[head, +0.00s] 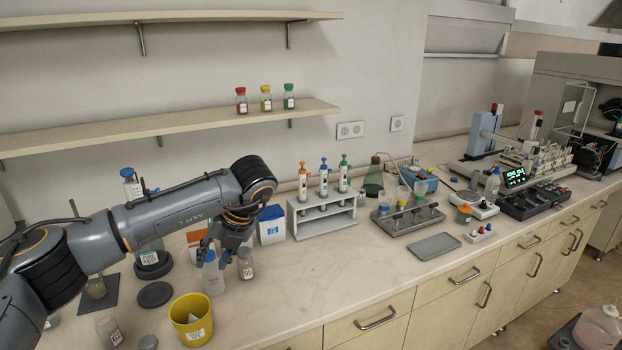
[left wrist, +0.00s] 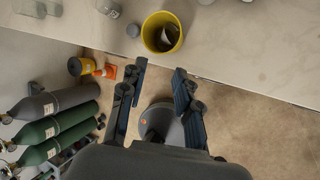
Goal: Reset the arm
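My left arm comes in from the left of the head view above the counter (head: 330,270), with its elbow raised. My left gripper (head: 222,245) points down, and in that view it overlaps a white bottle (head: 213,278) and a small glass jar (head: 246,265). In the left wrist view the two fingers of the left gripper (left wrist: 160,80) are spread apart with nothing between them, over the floor in front of the counter edge. My right gripper is in neither view.
A yellow bucket (head: 191,318) stands near the counter's front edge; it also shows in the left wrist view (left wrist: 162,33). A pipette rack (head: 322,215) stands behind. Gas cylinders (left wrist: 55,128) lie at the left of the wrist view. The counter's front middle is clear.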

